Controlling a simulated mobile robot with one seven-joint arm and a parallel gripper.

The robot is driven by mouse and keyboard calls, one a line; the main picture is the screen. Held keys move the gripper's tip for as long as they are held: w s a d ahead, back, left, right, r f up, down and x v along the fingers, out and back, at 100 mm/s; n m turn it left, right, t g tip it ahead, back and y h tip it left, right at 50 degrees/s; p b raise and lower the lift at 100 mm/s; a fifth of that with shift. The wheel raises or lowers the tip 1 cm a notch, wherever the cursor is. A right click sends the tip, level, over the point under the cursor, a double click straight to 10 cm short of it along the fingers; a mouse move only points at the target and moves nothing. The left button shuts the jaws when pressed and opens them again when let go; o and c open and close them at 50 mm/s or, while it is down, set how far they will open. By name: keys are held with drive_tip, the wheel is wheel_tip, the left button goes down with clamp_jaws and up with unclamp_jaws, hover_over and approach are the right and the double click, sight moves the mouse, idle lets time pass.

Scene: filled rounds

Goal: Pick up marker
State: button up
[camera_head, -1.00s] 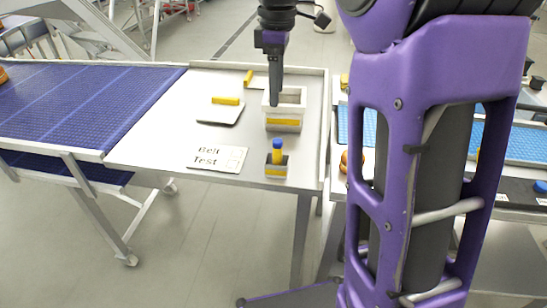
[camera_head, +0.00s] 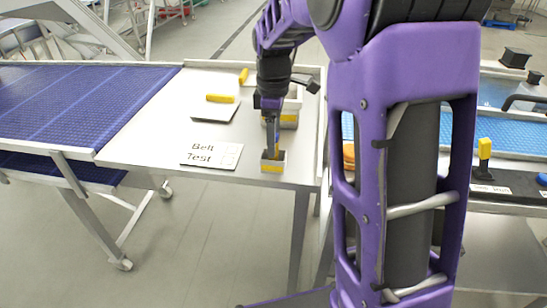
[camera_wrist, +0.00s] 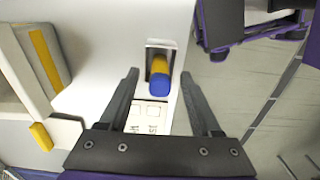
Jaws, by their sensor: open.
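The marker (camera_wrist: 158,79) has a blue cap and a yellow body in the wrist view. It stands in a small grey holder with a yellow band (camera_head: 273,166) at the table's front right. In the head view my gripper hides most of the marker. My gripper (camera_wrist: 160,75) is open, pointing down over the holder, with one finger on each side of the blue cap in the wrist view. Clear gaps show between the cap and both fingers. My gripper (camera_head: 270,152) is in front of the larger bin in the head view.
A larger white bin with a yellow band (camera_head: 289,120) stands just behind the holder. A white card reading "Belt Test" (camera_head: 211,154) lies to the left. A yellow piece (camera_head: 220,98) lies on a pad farther back. A blue conveyor belt (camera_head: 70,100) adjoins on the left.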

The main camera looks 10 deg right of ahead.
drive_tip(key=shift+f, duration=0.15)
clamp_jaws()
idle(1.4)
